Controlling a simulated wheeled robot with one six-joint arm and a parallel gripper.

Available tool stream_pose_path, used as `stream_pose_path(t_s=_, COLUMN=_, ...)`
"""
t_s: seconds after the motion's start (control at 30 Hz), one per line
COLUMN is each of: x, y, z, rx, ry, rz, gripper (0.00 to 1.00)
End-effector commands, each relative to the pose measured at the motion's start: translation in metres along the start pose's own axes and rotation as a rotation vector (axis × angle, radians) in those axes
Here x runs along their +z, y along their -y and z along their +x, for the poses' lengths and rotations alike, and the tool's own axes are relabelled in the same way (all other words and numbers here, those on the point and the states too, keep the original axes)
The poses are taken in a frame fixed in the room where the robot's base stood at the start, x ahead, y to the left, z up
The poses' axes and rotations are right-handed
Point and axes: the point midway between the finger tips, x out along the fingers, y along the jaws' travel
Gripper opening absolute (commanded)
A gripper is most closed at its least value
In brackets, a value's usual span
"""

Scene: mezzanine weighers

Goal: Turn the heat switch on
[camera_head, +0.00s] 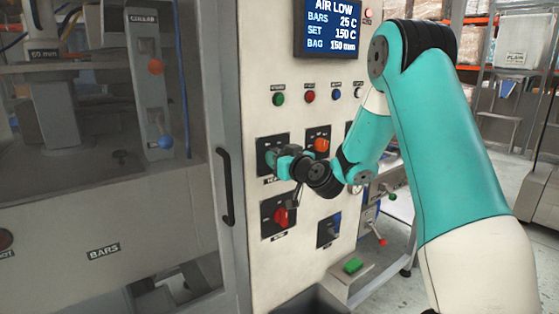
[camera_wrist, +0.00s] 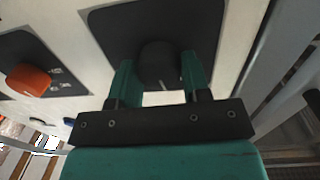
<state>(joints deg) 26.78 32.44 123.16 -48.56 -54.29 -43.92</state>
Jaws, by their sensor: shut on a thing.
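The heat switch is a black knob (camera_wrist: 159,62) on a dark square plate (camera_wrist: 104,22), with a short pale mark on its near edge. In the head view its plate (camera_head: 264,143) is at the upper left of the switch group, and the label below it is mostly covered. My gripper (camera_wrist: 158,68) has its two teal fingers on either side of the knob and is shut on it. In the head view my gripper (camera_head: 272,160) reaches the panel from the right and hides the knob.
An orange knob (camera_head: 321,145) is just right of the switch. A red knob (camera_head: 281,216) and a blue knob (camera_head: 334,230) are below. A screen (camera_head: 328,28) reading AIR LOW is above. A black door handle (camera_head: 226,187) stands to the left.

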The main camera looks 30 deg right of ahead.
Motion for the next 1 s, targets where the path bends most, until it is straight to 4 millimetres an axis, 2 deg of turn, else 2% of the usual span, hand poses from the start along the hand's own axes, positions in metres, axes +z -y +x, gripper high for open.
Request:
stream_pose_path(t_s=0.6, x=-0.0009, y=-0.0023, z=0.0, rx=-0.006, ry=0.023, rz=0.543, gripper=0.2)
stream_pose_path(t_s=1.0, x=-0.001, y=-0.0028, z=0.0, rx=-0.009, ry=0.032, rz=0.722, gripper=0.2)
